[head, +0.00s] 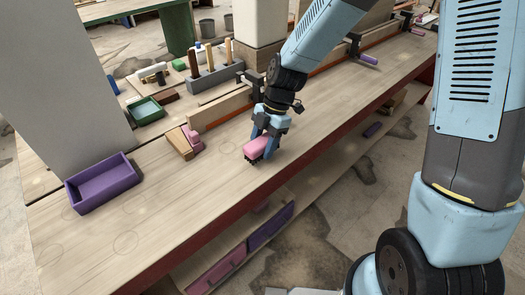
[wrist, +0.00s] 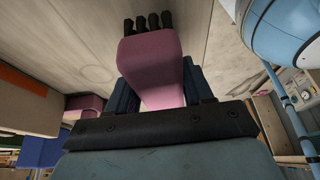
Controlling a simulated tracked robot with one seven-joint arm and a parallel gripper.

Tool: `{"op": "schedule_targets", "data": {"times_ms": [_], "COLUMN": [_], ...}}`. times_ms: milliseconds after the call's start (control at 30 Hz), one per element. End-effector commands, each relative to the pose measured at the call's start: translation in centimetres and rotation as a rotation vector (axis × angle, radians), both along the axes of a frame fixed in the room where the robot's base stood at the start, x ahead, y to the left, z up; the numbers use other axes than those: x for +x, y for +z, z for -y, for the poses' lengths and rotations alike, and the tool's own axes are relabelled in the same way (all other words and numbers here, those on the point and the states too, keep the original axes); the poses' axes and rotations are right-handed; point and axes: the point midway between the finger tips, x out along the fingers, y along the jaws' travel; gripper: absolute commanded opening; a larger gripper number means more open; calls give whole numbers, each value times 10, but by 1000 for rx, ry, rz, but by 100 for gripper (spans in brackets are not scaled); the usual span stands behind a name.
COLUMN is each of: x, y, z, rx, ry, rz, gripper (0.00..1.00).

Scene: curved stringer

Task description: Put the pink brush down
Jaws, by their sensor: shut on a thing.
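My gripper (head: 266,138) is shut on the pink brush (head: 256,148) over the wooden bench top, near its front edge. In the wrist view the pink brush (wrist: 152,62) sits between the two dark fingers of my gripper (wrist: 158,85), with its black bristles pointing away from the palm. In the head view the brush is at or just above the bench surface; I cannot tell whether it touches. The fingers hide part of its sides.
A purple tray (head: 103,184) stands at the left of the bench (head: 200,195). A wooden block (head: 179,144) with a pink piece (head: 194,139) lies left of my gripper. A tool rack (head: 214,77) and a green tray (head: 146,111) stand behind.

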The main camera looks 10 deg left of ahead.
Motion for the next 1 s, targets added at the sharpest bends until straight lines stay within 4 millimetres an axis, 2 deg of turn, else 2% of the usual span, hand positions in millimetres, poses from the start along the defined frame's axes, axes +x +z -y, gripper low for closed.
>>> {"op": "schedule_targets", "data": {"times_ms": [200,533,567,800,1000], "x": [0,0,0,1,1], "y": [-27,-30,-30,-30,-30], "z": [0,1,1,1,1], "rx": [-1,0,0,0,0], "ry": [1,0,0,-1,-1], "rz": [-3,0,0,0,0], "gripper": [13,13,52,75,76]}}
